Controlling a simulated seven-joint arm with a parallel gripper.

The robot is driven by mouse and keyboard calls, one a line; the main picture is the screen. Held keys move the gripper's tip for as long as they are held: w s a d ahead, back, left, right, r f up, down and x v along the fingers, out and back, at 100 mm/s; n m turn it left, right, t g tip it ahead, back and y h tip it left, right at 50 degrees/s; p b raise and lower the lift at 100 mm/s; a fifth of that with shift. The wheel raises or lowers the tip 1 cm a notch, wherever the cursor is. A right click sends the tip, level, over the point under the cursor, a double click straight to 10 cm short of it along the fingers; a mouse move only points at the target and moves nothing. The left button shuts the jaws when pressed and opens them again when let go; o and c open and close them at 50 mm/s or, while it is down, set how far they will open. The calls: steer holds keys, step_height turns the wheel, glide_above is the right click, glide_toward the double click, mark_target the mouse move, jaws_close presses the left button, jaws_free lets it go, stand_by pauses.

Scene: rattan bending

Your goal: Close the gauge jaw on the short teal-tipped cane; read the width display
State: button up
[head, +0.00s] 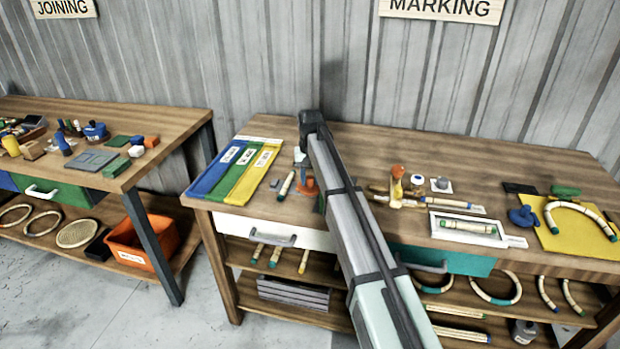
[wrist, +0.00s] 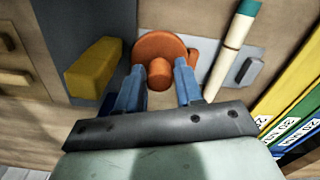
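The gauge's orange part (wrist: 152,48), a round disc with a knob (wrist: 160,75), is in the middle of the wrist view. It also shows as orange beside my arm in the head view (head: 309,186). My gripper (wrist: 159,70) has its two blue fingers on either side of the knob, apart, with narrow gaps seeming to show. A pale cane with a teal tip (wrist: 236,45) lies right of the disc, beside a light grey plate with a darker grey block. In the head view, the cane (head: 286,186) lies left of the orange part. No readable display shows.
Blue, green and yellow labelled strips (head: 235,172) lie on the bench left of the cane. A yellow block (wrist: 94,68) stands left of the disc. Right of my arm are a small orange-topped stand (head: 397,180), a white tray (head: 466,240) and a yellow mat (head: 575,235).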

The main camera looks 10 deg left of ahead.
steer(key=c, duration=0.6)
steer(key=shift+o, duration=0.2)
steer(key=shift+a, duration=1.35)
steer(key=o, duration=0.9)
steer(key=shift+d, duration=0.1)
steer(key=shift+r, duration=0.1)
step_height(320, 180, up, 14)
